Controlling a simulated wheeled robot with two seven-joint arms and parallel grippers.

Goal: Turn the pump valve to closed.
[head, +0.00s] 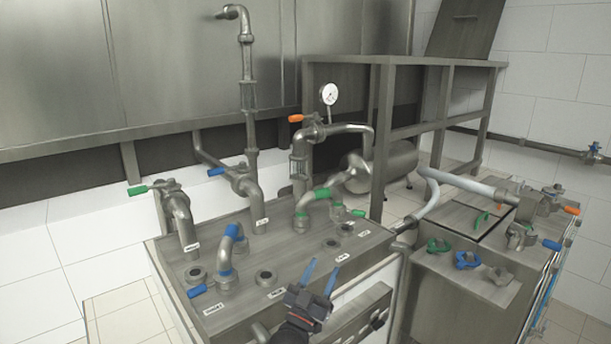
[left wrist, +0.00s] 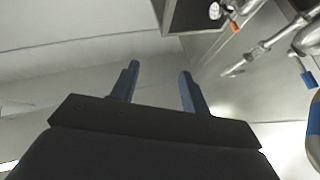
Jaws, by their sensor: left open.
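Several valves with coloured handles stand on the steel filler; its labels are too small to read, so I cannot tell which is the pump valve. An orange handle (head: 296,118) sits on the pipe by the round gauge (head: 329,94). A green handle (head: 138,190), a blue handle (head: 216,172) and another blue handle (head: 197,291) are on pipes to the left. A green handle (head: 357,213) points right near the middle. My left gripper (head: 321,269) is open and empty above the front of the panel, apart from every handle. Its two blue fingers show in the left wrist view (left wrist: 159,70).
Bent pipes rise from the labelled steel panel (head: 250,306).

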